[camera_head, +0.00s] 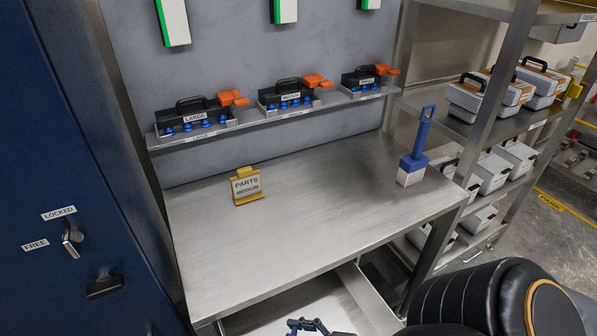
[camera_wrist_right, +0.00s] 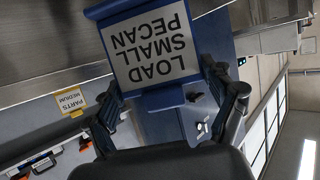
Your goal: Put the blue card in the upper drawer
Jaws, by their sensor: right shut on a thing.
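The blue card (camera_wrist_right: 159,98) has a white label reading LOAD SMALL PECAN, upside down in the right wrist view. My right gripper (camera_wrist_right: 168,105) is shut on it, with a dark finger on each side of the card. In the head view, part of what looks like this gripper (camera_head: 318,327) shows at the bottom edge, over an open steel drawer (camera_head: 372,300) under the bench. The drawer's front is cut off by the frame. I cannot tell the card's height above the drawer. My left gripper is not in view.
The steel bench (camera_head: 320,205) is mostly clear, with a yellow PARTS MEDIUM sign (camera_head: 247,186) and a blue-handled brush (camera_head: 414,155) on it. A shelf (camera_head: 270,120) holds several labelled black units. A blue cabinet (camera_head: 60,130) stands left; a rack with cases stands right.

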